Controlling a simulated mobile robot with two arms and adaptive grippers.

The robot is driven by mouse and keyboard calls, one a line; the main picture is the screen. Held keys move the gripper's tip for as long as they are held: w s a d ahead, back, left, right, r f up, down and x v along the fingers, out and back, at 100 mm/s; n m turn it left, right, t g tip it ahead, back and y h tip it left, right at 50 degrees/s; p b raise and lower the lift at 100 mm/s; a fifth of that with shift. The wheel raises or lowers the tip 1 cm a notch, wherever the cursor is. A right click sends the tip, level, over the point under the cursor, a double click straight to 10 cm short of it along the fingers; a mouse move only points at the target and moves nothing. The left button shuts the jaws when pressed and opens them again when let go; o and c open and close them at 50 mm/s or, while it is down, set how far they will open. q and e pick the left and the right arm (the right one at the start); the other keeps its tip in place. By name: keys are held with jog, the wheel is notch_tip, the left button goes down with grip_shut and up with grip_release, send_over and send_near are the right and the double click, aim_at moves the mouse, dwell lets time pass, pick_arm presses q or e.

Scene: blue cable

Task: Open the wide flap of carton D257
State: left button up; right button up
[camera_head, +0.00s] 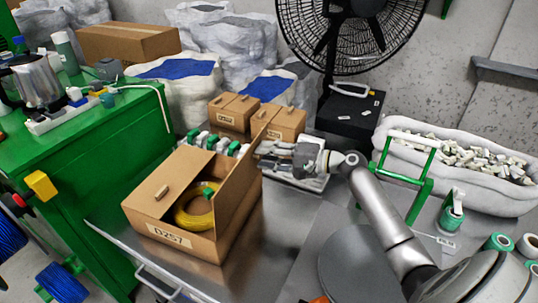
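Carton D257 (160,237), a brown box with its label on the front, stands on the metal table. Its top is partly open, and a yellow cable coil (192,213) shows inside with a small green piece. A wide flap (240,172) stands raised along the right side, tilted up. My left gripper is out of view.
Two smaller cartons (284,124) stand behind, with white and green items beside them. A green cabinet (85,145) borders the left. A black fan (350,35) and a white sack (455,175) stand behind and right. Bare metal table (270,235) lies right of the carton.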

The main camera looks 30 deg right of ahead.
jog(key=shift+r, duration=0.1)
jog(key=v, duration=1.2)
